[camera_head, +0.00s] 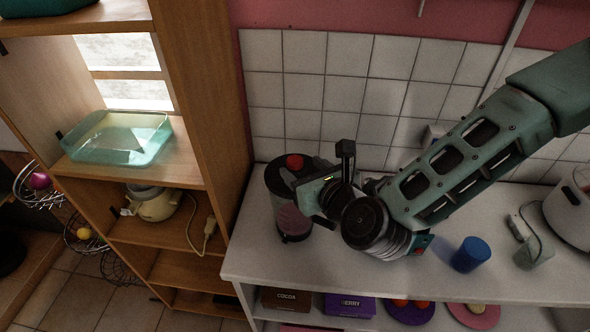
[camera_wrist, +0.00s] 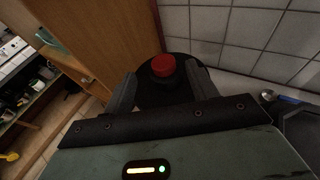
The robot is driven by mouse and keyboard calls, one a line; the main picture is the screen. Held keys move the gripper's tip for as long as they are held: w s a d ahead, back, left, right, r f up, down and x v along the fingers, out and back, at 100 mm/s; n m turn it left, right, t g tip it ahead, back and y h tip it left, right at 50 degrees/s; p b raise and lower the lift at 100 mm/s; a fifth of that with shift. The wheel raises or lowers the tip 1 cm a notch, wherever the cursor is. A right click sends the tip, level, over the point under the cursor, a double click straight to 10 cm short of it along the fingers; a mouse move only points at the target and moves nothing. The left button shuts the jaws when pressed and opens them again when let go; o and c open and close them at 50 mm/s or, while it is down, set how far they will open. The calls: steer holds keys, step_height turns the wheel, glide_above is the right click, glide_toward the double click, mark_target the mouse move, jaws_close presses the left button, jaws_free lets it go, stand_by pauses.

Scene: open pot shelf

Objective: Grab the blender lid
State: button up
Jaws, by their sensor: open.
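The blender (camera_head: 290,222) stands on the white counter against the tiled wall, beside the wooden shelf. Its dark round lid (camera_head: 277,175) with a red knob (camera_head: 295,161) sits on top. In the wrist view the lid (camera_wrist: 181,96) and its red knob (camera_wrist: 163,66) lie ahead, between the two fingers. My gripper (camera_head: 303,198) is open at the blender's top right side, and part of the blender is hidden behind it. In the wrist view my gripper (camera_wrist: 160,74) has one finger on each side of the lid. I cannot tell whether the fingers touch it.
The wooden shelf (camera_head: 205,95) rises close on the left, holding a teal glass dish (camera_head: 120,140) and a cream appliance (camera_head: 153,203). A blue cup (camera_head: 471,254) and a white appliance (camera_head: 572,212) stand to the right on the counter (camera_head: 350,277). The tiled wall (camera_head: 340,95) is close behind.

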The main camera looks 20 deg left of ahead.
mark_target(297, 161)
steer(key=shift+p+x, duration=0.9)
steer(key=shift+x, duration=1.05)
steer(key=shift+w+d+f, duration=0.1)
steer(key=shift+d, duration=0.05)
steer(key=shift+c, duration=0.4)
jaws_close()
